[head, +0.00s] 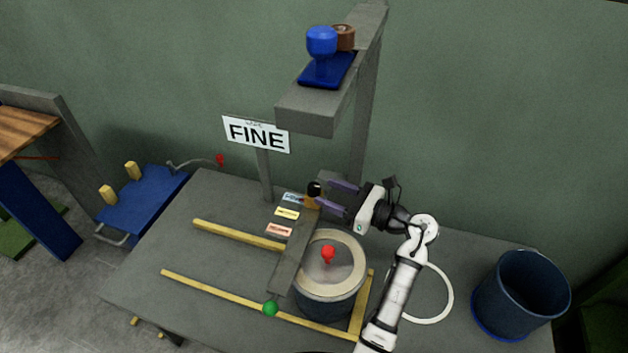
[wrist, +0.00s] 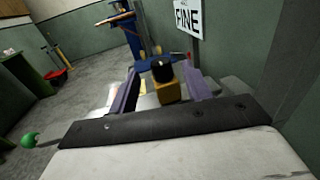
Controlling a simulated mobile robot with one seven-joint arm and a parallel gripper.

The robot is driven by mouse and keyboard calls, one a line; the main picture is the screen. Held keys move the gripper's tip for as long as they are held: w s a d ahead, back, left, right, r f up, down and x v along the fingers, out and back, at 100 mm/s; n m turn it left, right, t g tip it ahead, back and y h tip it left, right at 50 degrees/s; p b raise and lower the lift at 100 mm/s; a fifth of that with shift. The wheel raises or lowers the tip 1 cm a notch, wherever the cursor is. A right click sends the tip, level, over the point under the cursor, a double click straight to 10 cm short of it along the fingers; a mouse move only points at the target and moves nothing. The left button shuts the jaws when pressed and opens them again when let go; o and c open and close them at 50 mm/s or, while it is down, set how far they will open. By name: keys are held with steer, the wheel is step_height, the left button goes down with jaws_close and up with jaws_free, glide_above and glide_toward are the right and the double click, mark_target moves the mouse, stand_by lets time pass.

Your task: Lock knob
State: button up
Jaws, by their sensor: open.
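A black knob (head: 314,189) sits on a small yellow block at the far end of a grey bar (head: 292,258). I take it to be the lock knob, though no label on it is readable. My gripper (head: 326,194) is open, its two purple fingers pointing left at the knob. In the wrist view, the knob (wrist: 160,71) and yellow block (wrist: 167,88) appear between the fingers (wrist: 162,78). I cannot tell whether either finger touches them.
A round drum (head: 328,290) with a red knob (head: 327,254) stands beside the bar. A grey post with an overhead arm (head: 305,114) rises behind. A blue bin (head: 520,293) stands right; the table's left is mostly clear.

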mark_target(314, 186)
steer(key=p+x, duration=0.1)
steer(key=x, duration=0.4)
steer(key=shift+w, duration=0.1)
steer(key=c, duration=0.9)
